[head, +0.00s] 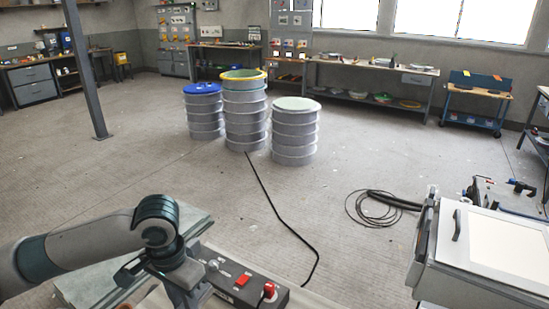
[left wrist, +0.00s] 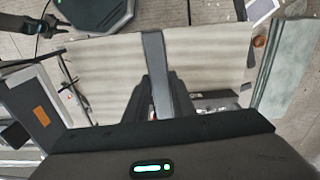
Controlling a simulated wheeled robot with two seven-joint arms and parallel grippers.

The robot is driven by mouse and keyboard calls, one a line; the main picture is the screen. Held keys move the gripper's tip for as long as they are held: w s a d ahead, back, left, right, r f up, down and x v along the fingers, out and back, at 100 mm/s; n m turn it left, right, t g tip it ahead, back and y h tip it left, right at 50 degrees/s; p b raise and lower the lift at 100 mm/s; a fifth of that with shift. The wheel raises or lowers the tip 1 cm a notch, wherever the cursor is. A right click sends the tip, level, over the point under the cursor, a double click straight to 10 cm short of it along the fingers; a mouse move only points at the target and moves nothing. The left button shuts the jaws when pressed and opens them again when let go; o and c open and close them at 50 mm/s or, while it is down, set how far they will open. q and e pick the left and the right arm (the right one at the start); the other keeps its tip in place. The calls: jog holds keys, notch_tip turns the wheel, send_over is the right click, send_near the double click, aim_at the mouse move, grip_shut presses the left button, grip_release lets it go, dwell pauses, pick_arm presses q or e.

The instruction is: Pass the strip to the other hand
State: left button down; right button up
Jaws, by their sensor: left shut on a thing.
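The strip (left wrist: 157,72) is a narrow, flat, dark grey piece in the left wrist view. My left gripper (left wrist: 160,98) is shut on it, with a finger on each side. The strip stands out beyond the fingertips over a pale surface. In the head view my left arm comes in from the left, and its gripper (head: 188,282) points down over the bench at the bottom; the strip cannot be made out there.
A dark control box (head: 245,286) with red switches lies close to the right of my left gripper. A white-lidded case (head: 492,243) stands at the right. Ribbed drums (head: 295,135) and a black cable (head: 275,205) are on the floor beyond. The floor between is mostly clear.

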pick_arm(q)
jog(key=s+r+n, duration=0.1)
jog(key=n, duration=0.1)
jog(key=s+a+r+n+p, duration=0.1)
jog(key=r, duration=0.1)
jog(key=shift+s+r+n, duration=0.1)
jog(key=shift+s+n, duration=0.25)
jog(key=shift+n, duration=0.05)
jog(key=shift+s+a+r+n, duration=0.15)
jog(key=shift+s+r+n, duration=0.4)
jog(key=shift+n, duration=0.35)
jog(key=w+d+r+m, duration=0.2)
jog(key=d+r+m, duration=0.2)
jog(key=d, duration=0.3)
jog(key=w+d+r+m, duration=0.2)
jog(key=d+r+m, duration=0.2)
jog(key=d+r, duration=0.2)
jog(key=shift+w+d, duration=0.25)
jog(key=shift+d, duration=0.3)
jog(key=w+d+f+m, duration=0.4)
jog(key=f, duration=0.2)
jog(key=shift+w+m, duration=0.3)
jog(key=shift+w, duration=0.05)
jog(key=shift+d, duration=0.1)
